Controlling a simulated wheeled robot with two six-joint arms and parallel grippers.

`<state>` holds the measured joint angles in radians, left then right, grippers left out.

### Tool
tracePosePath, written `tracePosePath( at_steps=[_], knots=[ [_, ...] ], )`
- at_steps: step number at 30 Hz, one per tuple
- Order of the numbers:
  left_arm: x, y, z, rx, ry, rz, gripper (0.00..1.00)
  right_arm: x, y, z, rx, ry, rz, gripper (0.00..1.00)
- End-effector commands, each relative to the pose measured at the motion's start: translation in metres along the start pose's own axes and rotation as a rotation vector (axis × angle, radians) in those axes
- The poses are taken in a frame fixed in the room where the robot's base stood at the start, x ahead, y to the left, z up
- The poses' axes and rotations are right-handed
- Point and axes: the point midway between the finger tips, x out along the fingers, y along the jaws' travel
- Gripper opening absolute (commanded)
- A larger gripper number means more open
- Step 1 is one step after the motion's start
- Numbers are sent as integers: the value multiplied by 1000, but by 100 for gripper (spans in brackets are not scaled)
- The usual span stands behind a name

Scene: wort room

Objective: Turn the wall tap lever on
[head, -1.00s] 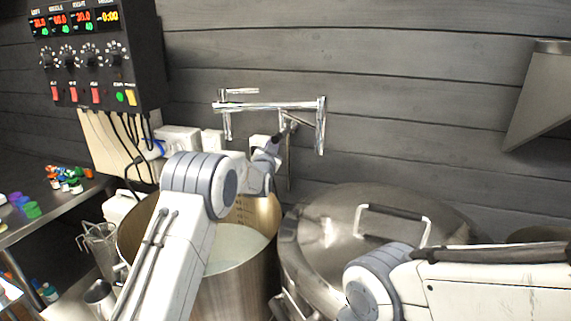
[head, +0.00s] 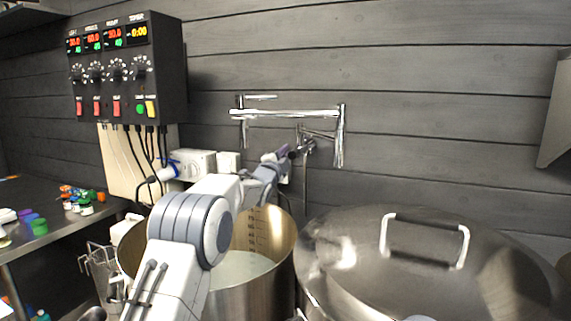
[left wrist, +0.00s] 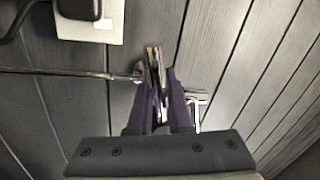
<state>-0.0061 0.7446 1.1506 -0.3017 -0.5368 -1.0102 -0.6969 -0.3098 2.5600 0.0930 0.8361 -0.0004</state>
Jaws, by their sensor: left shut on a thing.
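My right gripper is not in view.
An open steel pot (head: 275,235) with pale liquid stands below my left arm. A lidded kettle (head: 345,255) is to its right. A control box (head: 125,70) with cables hangs at left above a side table (head: 50,240) with small coloured items.

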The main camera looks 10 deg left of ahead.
Motion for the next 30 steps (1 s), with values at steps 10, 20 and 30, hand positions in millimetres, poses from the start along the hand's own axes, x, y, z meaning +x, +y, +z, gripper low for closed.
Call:
tracePosePath(
  at_steps=[10, 20, 30],
  knots=[
    [1, -3, -1, 85, 18, 0, 0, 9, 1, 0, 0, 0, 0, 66],
    [1, -4, -1, 90, 19, 0, 0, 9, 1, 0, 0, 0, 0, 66],
    [1, -3, -1, 89, 19, 0, 48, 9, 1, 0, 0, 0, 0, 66]
  ],
)
